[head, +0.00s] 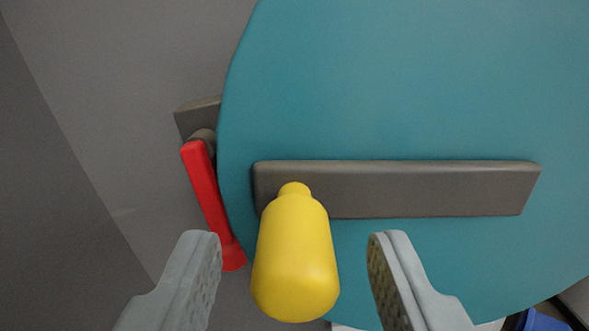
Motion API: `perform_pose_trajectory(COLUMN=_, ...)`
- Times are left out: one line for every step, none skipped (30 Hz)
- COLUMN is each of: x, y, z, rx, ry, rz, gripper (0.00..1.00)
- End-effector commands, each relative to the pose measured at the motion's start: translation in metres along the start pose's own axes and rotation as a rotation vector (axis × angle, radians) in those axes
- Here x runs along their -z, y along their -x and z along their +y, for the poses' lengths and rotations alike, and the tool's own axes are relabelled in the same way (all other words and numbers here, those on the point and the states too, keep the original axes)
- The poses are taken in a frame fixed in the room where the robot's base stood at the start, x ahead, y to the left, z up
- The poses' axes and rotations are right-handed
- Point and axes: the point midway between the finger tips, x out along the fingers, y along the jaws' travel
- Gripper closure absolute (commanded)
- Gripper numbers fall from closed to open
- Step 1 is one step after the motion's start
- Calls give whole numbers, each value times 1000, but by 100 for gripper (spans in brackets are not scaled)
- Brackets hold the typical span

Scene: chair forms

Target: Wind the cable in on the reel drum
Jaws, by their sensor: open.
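The reel drum shows as a large teal disc (400,90) filling the middle and right of the head view. A grey-brown crank arm (430,190) lies level across its face. A yellow handle (295,260) sticks out toward me from the crank arm's left end. My gripper (292,255) is open, with one finger on each side of the yellow handle and a gap on both sides. No cable can be made out.
A red lever (208,195) on a grey-brown mount (195,118) sits just left of the disc's edge, close to my left finger. A grey wall or panel (110,90) is behind. A blue object (537,321) shows at the bottom right corner.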

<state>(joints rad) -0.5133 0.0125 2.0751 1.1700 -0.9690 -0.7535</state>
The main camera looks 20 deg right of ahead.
Motion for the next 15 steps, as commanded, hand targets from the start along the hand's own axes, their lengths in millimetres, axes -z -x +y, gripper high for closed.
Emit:
perform_pose_trajectory(x=0, y=-8, z=0, rx=-1, ry=0, rz=0, gripper=54)
perform_pose_trajectory(x=0, y=-11, z=1, rx=-1, ry=1, rz=0, gripper=54)
perform_pose_trajectory(x=0, y=-16, z=0, rx=-2, ry=1, rz=0, gripper=54)
perform_pose_trajectory(x=0, y=-19, z=0, rx=-2, ry=1, rz=0, gripper=54)
perform_pose_trajectory(x=0, y=-21, z=0, rx=-1, ry=0, rz=0, gripper=54)
perform_pose_trajectory(x=0, y=-24, z=0, rx=-1, ry=0, rz=0, gripper=54)
perform_pose_trajectory(x=0, y=-25, z=0, rx=-1, ry=0, rz=0, gripper=54)
perform_pose_trajectory(x=0, y=-27, z=0, rx=0, ry=0, rz=0, gripper=54)
perform_pose_trajectory(x=0, y=-28, z=0, rx=0, ry=0, rz=0, gripper=54)
perform_pose_trajectory(x=0, y=-29, z=0, rx=0, ry=0, rz=0, gripper=54)
perform_pose_trajectory(x=0, y=-29, z=0, rx=0, ry=0, rz=0, gripper=54)
perform_pose_trajectory(x=0, y=-30, z=0, rx=0, ry=0, rz=0, gripper=54)
perform_pose_trajectory(x=0, y=-30, z=0, rx=0, ry=0, rz=0, gripper=54)
perform_pose_trajectory(x=0, y=-30, z=0, rx=0, ry=0, rz=0, gripper=54)
perform_pose_trajectory(x=0, y=-30, z=0, rx=0, ry=0, rz=0, gripper=54)
